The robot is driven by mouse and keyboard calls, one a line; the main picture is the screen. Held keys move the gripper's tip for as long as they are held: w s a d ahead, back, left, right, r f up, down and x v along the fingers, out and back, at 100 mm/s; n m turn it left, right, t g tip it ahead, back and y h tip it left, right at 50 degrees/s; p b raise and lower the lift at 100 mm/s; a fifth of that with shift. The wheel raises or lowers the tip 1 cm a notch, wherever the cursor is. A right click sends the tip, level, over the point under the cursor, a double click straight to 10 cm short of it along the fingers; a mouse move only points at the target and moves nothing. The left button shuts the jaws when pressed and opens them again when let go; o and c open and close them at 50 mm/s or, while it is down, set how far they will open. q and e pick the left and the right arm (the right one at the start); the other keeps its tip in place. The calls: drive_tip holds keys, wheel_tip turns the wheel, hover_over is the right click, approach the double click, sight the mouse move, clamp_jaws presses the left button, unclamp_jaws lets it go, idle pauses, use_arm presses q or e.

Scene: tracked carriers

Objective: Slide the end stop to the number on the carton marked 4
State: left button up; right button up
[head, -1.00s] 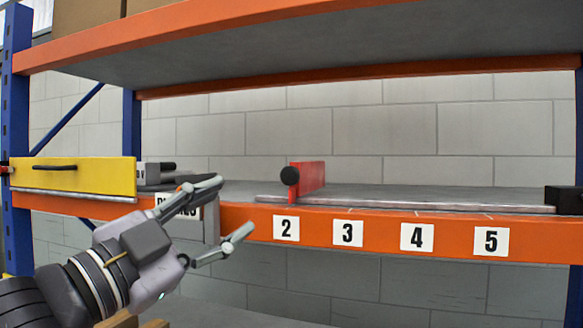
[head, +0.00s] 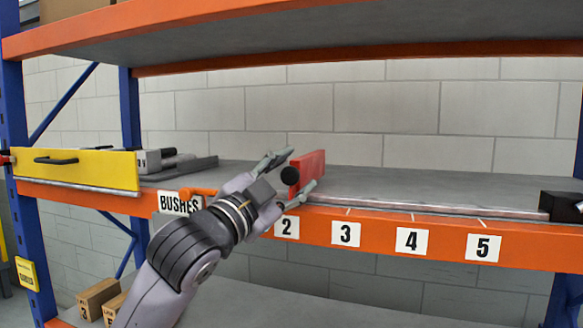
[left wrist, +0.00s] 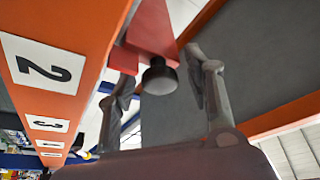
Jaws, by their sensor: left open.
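The red end stop (head: 314,168) with its round black knob (head: 290,175) stands on the metal rail (head: 430,209) at the shelf front, around label 2 (head: 286,227). Labels 3 (head: 346,233), 4 (head: 412,241) and 5 (head: 482,247) follow to the right on the orange beam. My left gripper (head: 296,171) is open, its fingers on either side of the knob. The left wrist view shows the knob (left wrist: 158,79) between the spread fingers, with the red stop (left wrist: 153,30) beyond; contact cannot be told. My right gripper is not in view.
A yellow panel (head: 80,171) with a black handle stands at left, beside grey parts and the "BUSHES" label (head: 180,203). A black block (head: 561,206) sits at the rail's right end. The rail right of the stop is clear.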

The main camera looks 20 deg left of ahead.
use_arm(q)
drive_tip(key=shift+c, duration=0.2)
clamp_jaws()
idle(0.6)
